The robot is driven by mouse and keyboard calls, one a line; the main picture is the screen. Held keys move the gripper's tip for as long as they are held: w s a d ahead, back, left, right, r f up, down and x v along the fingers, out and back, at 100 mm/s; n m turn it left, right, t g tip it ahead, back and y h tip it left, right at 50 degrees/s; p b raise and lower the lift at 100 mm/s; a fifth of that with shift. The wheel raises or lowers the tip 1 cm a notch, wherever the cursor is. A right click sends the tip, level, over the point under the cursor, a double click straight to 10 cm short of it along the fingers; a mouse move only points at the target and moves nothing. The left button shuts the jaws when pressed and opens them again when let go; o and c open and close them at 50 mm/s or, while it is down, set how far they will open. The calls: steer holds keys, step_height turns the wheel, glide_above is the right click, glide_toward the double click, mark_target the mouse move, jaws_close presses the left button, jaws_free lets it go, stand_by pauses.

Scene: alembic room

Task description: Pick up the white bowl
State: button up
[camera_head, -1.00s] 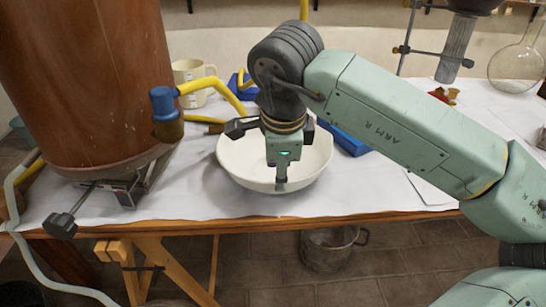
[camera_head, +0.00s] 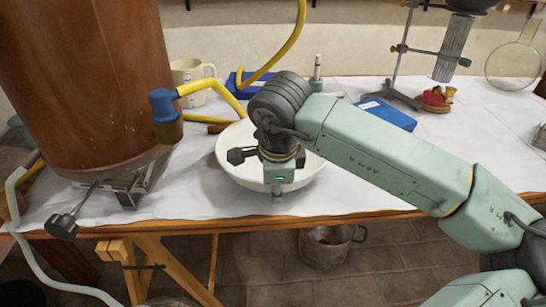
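The white bowl (camera_head: 311,171) sits upright near the front edge of the white-covered table. My gripper (camera_head: 277,194) points down at the bowl's front rim, and its tip overlaps that rim in the picture. One finger shows, side-on; the other is hidden, so I cannot tell whether the gripper is open or shut, or whether it touches the rim. My arm hides the bowl's middle and part of its back.
A large brown cylinder (camera_head: 90,80) with a valve stands left. Behind the bowl are a cream mug (camera_head: 187,78), a yellow hose (camera_head: 275,62) and a blue box (camera_head: 387,114). A metal pot (camera_head: 326,246) is below the table.

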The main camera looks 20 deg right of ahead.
jaws_close()
stand_by(0.8)
